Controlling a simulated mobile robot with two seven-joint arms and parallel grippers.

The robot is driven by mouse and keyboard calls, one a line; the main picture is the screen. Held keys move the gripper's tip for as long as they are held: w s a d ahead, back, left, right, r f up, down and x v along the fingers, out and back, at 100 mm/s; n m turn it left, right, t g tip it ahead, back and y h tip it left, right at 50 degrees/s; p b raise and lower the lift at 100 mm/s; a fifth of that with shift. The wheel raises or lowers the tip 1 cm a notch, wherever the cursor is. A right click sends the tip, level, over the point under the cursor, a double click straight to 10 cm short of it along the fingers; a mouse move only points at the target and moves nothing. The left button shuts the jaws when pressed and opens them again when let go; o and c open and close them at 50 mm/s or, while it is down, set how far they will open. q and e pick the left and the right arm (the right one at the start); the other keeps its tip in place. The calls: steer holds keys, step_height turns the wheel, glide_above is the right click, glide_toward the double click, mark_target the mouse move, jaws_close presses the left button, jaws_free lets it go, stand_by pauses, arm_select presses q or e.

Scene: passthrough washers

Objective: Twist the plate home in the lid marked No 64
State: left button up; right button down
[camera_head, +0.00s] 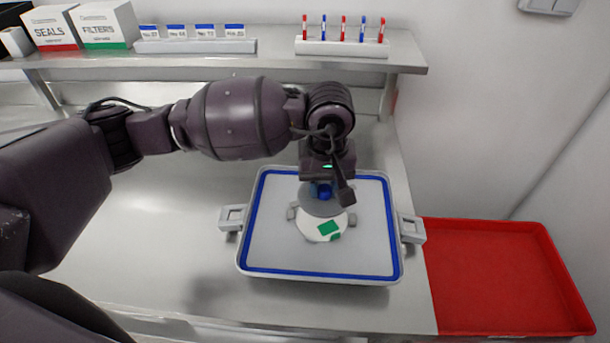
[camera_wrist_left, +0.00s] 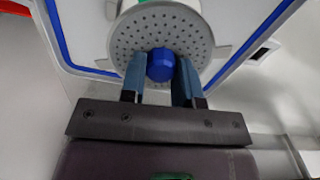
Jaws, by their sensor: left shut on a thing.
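The lid (camera_head: 275,240) is a pale tray-like panel with a blue seal round its rim and a grey latch on each side. It lies flat on the steel counter; I see no number on it. Near its middle is a white round part (camera_head: 312,228) with green patches and small grey tabs beside it. My left gripper (camera_head: 323,184) is shut on the blue knob (camera_wrist_left: 160,65) of the grey perforated plate (camera_head: 318,207). The plate (camera_wrist_left: 190,32) overlaps the far part of the white round; I cannot tell whether it touches. My right gripper is out of view.
A red tray (camera_head: 500,280) stands right of the counter (camera_head: 170,240). The shelf behind holds seals (camera_head: 50,30) and filters (camera_head: 105,25) boxes, a row of blue-topped cards (camera_head: 195,45) and a rack of red and blue sticks (camera_head: 342,46). The counter left of the lid is clear.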

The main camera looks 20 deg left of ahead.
mark_target(322, 198)
arm_select(q)
steer(key=shift+w+a+f+n, duration=0.15)
steer(key=shift+f+n, duration=0.1)
steer(key=shift+n, duration=1.25)
steer(key=shift+f, duration=0.45)
steer(key=shift+f+b, duration=0.5)
steer(key=shift+f, duration=1.3)
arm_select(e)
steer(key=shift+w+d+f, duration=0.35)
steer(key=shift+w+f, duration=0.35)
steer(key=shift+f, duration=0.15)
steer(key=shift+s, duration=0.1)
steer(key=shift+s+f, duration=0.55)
